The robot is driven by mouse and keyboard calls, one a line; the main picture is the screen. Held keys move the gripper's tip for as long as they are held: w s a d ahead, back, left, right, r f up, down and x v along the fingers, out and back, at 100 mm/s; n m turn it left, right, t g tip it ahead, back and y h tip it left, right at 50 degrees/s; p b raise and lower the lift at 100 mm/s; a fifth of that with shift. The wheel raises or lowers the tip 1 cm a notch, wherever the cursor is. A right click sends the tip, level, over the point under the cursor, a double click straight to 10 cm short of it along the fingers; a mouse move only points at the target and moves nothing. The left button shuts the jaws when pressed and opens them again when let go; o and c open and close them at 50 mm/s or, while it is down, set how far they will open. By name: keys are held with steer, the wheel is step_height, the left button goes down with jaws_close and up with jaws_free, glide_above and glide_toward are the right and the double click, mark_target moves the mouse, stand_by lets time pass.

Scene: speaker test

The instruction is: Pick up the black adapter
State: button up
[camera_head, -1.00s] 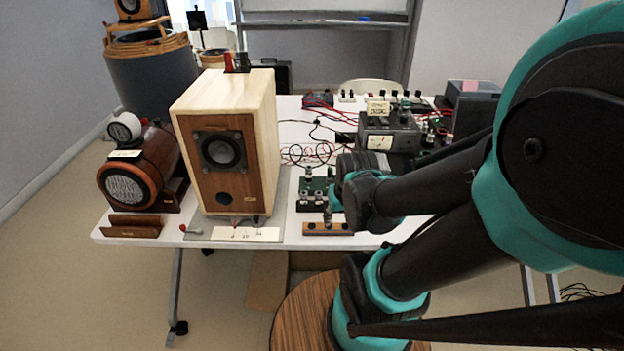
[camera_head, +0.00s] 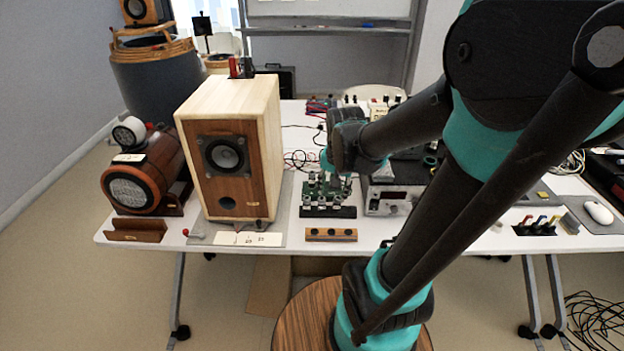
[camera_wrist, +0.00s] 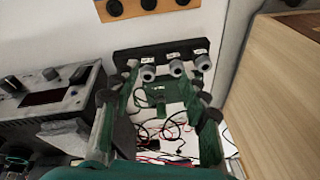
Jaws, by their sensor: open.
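I cannot pick out the black adapter with certainty. A small black piece (camera_wrist: 152,146) lies among black and red cables in the wrist view and may be it. In the head view my wrist covers part of that cable area behind the green circuit board (camera_head: 326,188). My gripper (camera_head: 338,170) is above and just behind that board, with its fingers largely hidden by the wrist. In the wrist view my gripper (camera_wrist: 158,108) is open, with the board's knobs and the cables visible between and beyond its fingers. I see nothing held.
A wooden speaker (camera_head: 228,150) stands close left of the board, tall beside my wrist. A grey instrument (camera_head: 392,200) stands to the right and shows in the wrist view (camera_wrist: 45,105). A wooden strip with black knobs (camera_head: 331,234) lies at the table's front edge.

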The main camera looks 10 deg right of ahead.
steer(key=w+a+r+m+g, duration=0.3)
steer(key=w+r+m, duration=0.8)
steer(key=w+m, duration=0.35)
glide_toward(312, 176)
steer(key=shift+n, duration=0.25)
steer(key=f, duration=0.5)
steer(key=shift+w+f, duration=0.3)
steer(key=shift+f, duration=0.1)
steer(key=shift+w+f, duration=0.15)
steer(key=shift+f, duration=1.1)
steer(key=shift+w+f, duration=0.15)
steer(key=shift+f, duration=1.15)
jaws_close()
step_height(312, 176, up, 20)
steer(key=shift+r, duration=0.15)
